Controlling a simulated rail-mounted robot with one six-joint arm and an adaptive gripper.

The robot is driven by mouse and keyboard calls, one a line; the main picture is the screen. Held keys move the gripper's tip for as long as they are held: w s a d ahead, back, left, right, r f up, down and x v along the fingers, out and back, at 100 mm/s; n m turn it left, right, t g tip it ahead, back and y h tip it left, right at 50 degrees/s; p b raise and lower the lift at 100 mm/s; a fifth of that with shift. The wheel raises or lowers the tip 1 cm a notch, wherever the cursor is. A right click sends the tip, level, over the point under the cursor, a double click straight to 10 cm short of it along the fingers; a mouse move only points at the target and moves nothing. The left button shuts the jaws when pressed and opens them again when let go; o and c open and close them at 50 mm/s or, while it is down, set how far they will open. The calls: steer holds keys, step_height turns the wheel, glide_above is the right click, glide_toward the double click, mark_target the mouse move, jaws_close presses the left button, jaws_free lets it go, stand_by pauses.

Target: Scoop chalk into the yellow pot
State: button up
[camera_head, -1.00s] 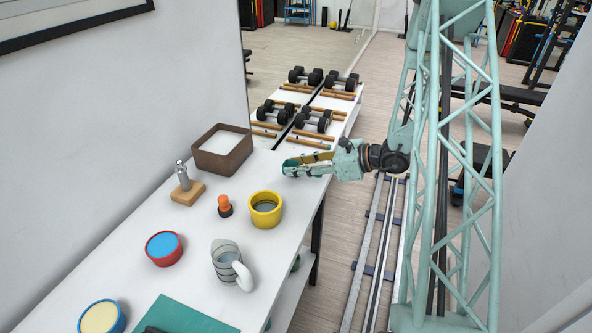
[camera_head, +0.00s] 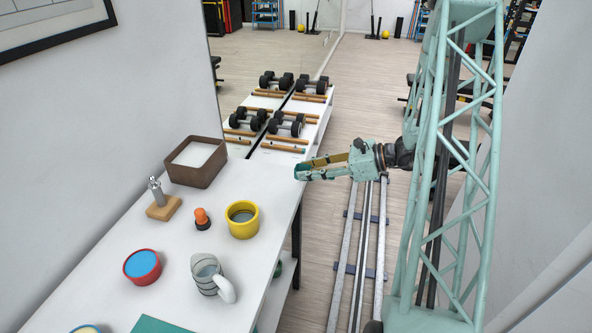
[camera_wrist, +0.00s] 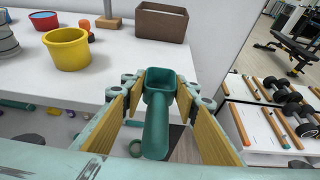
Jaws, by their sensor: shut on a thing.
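The yellow pot (camera_head: 242,232) stands upright on the white table near its right edge; its inside looks grey. It is at the upper left in the wrist view (camera_wrist: 68,55). A brown box (camera_head: 193,176) with a white filling, apparently the chalk (camera_head: 194,154), stands at the table's far end. The box is at the top in the wrist view (camera_wrist: 160,25), its inside hidden. My gripper (camera_head: 305,172) is just right of the table's edge, right of pot and box. It is shut on a teal scoop (camera_wrist: 157,130). No white shows in the scoop's bowl.
A small orange-topped item (camera_head: 202,217), a metal-topped wooden block (camera_head: 164,206), a red-rimmed blue tub (camera_head: 142,270) and a grey mug (camera_head: 206,278) share the table (camera_head: 240,290). Low dumbbell racks (camera_head: 281,150) stand beyond it. My rail runs along the floor at right.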

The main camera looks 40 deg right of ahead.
steer(key=shift+s+d+r, duration=0.1)
steer(key=shift+s+d, duration=0.4)
steer(key=shift+d, duration=0.15)
steer(key=shift+s+d+r, duration=0.1)
steer(key=shift+s+d, duration=0.35)
steer(key=shift+d, duration=0.2)
steer(key=w+a+r+m+t+h, duration=0.15)
steer(key=w+a+r, duration=0.35)
steer(key=w+a, duration=0.5)
steer(key=w+a+r+m+t+h, duration=0.15)
steer(key=w+a+r, duration=0.25)
steer(key=w+a, duration=0.6)
steer(key=s+a+r+m+h, duration=0.1)
steer(key=a+r, duration=0.2)
steer(key=a, duration=1)
steer(key=shift+s+a+r+m+g+h, duration=0.15)
steer(key=shift+s+a+m+g+h, duration=0.15)
steer(key=shift+s+h, duration=0.1)
steer(key=shift+a, duration=0.1)
